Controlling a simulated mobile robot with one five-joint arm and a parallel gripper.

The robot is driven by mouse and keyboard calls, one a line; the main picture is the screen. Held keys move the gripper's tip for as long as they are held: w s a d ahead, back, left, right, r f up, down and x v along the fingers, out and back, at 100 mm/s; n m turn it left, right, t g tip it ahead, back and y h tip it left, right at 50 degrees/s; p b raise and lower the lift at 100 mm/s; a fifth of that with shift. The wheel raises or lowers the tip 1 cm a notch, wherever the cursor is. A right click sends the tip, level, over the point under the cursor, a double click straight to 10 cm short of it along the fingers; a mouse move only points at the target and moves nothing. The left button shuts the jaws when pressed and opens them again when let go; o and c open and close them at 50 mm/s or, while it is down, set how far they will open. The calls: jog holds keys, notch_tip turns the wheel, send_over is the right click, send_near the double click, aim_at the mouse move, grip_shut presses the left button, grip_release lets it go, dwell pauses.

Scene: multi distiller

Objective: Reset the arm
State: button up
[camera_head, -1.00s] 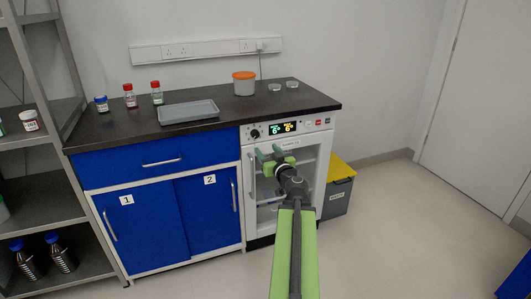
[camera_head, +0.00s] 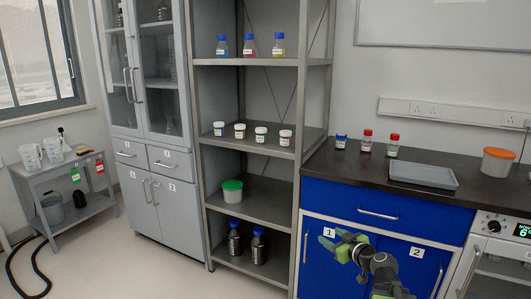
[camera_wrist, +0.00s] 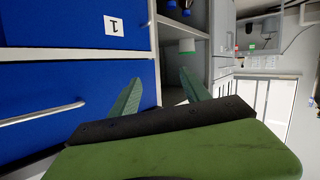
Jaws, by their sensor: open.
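My gripper (camera_head: 343,241) shows in the head view in front of the blue cabinet (camera_head: 387,205), near the door labelled 1.
A grey shelf (camera_head: 255,210) holds bottles and jars left of the cabinet. The countertop carries a grey tray (camera_head: 423,175), small bottles and an orange-lidded tub (camera_head: 497,162). A grey cabinet (camera_head: 150,195) and a trolley (camera_head: 70,190) stand farther left.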

jog(key=s+a+f+n+g, duration=0.1)
jog(key=s+a+f+g, duration=0.4)
jog(key=a, duration=0.4)
jog(key=s+a+f+n+g, duration=0.1)
jog(key=s+a+f+g, duration=0.3)
jog(key=a+f, duration=0.45)
jog(key=s+d+f+m+g+h, duration=0.45)
jog(key=s+d+m, duration=0.25)
jog(key=s+d, duration=0.25)
notch_tip(320, 180, up, 33)
jog(key=a+p, duration=0.1)
jog(key=p, duration=3.1)
jog(key=shift+s+r+m, duration=0.2)
jog(key=shift+s+m, duration=0.1)
jog(key=shift+m, duration=0.1)
jog(key=shift+a, duration=0.1)
